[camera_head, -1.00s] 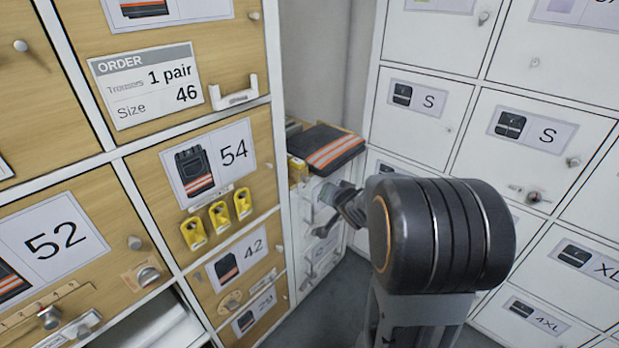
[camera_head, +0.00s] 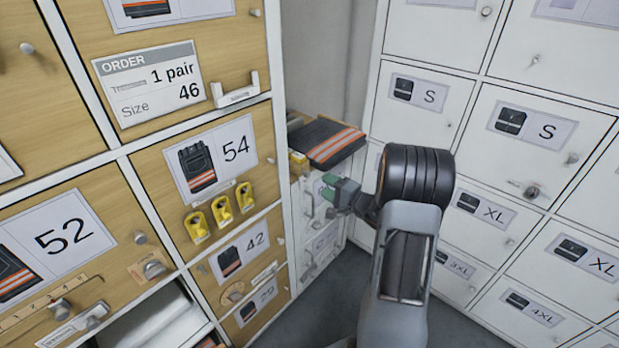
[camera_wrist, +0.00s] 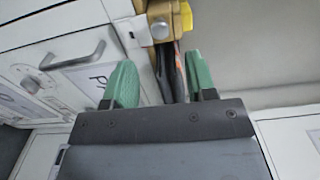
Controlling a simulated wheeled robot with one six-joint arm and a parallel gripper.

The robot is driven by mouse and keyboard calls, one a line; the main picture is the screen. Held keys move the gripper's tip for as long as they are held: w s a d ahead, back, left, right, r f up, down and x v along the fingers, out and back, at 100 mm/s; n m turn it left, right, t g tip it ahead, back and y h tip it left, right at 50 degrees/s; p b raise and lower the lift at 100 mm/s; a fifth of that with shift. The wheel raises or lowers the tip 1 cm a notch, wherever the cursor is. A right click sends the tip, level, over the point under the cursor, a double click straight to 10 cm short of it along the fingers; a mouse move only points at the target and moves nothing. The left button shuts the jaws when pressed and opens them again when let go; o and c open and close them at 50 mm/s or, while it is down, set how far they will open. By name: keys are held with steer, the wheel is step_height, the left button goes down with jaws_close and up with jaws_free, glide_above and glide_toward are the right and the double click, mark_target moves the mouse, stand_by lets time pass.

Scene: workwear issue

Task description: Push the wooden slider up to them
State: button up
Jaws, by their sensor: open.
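Folded dark trousers (camera_head: 328,143) with orange stripes lie on top of a white drawer unit at the back. A tan wooden block (camera_head: 298,166), apparently the slider, stands at their left end; my arm does not cover it. In the wrist view, a tan piece (camera_wrist: 159,10) with a silver knob shows at the top, and dark cloth with an orange stripe (camera_wrist: 173,72) is below it. My gripper (camera_head: 338,190) is open, just below and in front of the trousers. Its green fingers (camera_wrist: 162,82) stand either side of the cloth's edge in the wrist view; contact cannot be told.
The white drawer unit (camera_head: 326,238) has bar handles facing my gripper. Wooden lockers with yellow tags (camera_head: 222,210) and an order card (camera_head: 150,82) rise on the left. White lockers (camera_head: 425,128) close in the right. Grey floor shows below.

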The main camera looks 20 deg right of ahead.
mark_target(309, 176)
steer(key=x, duration=0.8)
steer(key=shift+b, duration=0.35)
jaws_close()
